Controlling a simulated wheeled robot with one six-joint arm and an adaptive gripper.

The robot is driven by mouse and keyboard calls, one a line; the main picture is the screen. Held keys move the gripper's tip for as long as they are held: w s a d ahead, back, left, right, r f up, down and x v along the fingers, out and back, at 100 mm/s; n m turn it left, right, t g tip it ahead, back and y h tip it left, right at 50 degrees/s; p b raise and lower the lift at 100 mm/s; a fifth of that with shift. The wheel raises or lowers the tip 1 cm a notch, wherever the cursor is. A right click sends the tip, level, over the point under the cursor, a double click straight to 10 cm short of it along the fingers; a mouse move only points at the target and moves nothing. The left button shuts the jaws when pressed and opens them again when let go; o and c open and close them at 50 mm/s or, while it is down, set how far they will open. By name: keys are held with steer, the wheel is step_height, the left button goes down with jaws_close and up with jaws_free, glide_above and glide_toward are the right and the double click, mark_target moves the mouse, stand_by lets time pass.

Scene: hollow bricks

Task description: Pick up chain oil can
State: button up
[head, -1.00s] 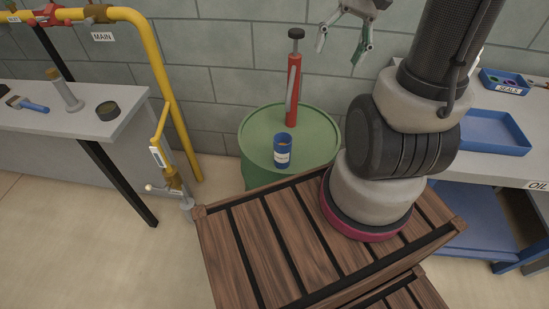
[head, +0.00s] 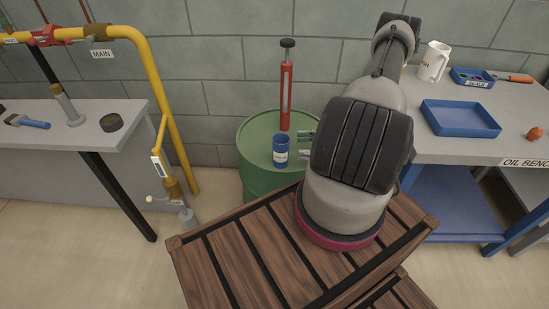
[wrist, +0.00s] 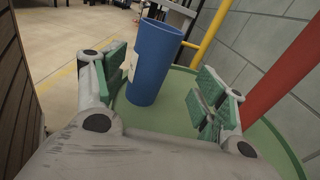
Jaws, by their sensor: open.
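The chain oil can (head: 280,157), a small blue can with a white label, stands upright on top of the green drum (head: 257,178). In the wrist view the blue can (wrist: 153,65) is ahead of my gripper, roughly between the open fingers and nearer the left one. My gripper (head: 304,145) is just right of the can in the head view, low over the drum top and mostly hidden behind my arm. Its green-padded fingers (wrist: 164,92) are spread and hold nothing. I cannot tell whether the left finger touches the can.
A red pump (head: 286,100) stands on the drum behind the can; its red body (wrist: 290,62) is right of my gripper in the wrist view. A yellow pipe (head: 160,75) rises on the left. The oil bench (head: 470,150) with a blue tray (head: 461,118) is on the right.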

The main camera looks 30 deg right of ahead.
mark_target(281, 153)
steer(key=shift+s+a+f+m+t, duration=0.15)
steer(key=shift+f+m, duration=0.1)
steer(key=shift+f, duration=0.2)
steer(key=shift+s+a+f+m+t, duration=0.15)
steer(key=shift+f+m, duration=0.1)
steer(key=shift+f, duration=0.15)
steer(key=shift+a+f, duration=0.1)
steer(key=shift+f, duration=0.15)
steer(key=shift+t, duration=0.3)
steer(key=x, duration=0.5)
steer(key=f+x, duration=0.1)
steer(key=x, duration=0.1)
steer(key=shift+a, duration=0.4)
steer(key=c, duration=1.4)
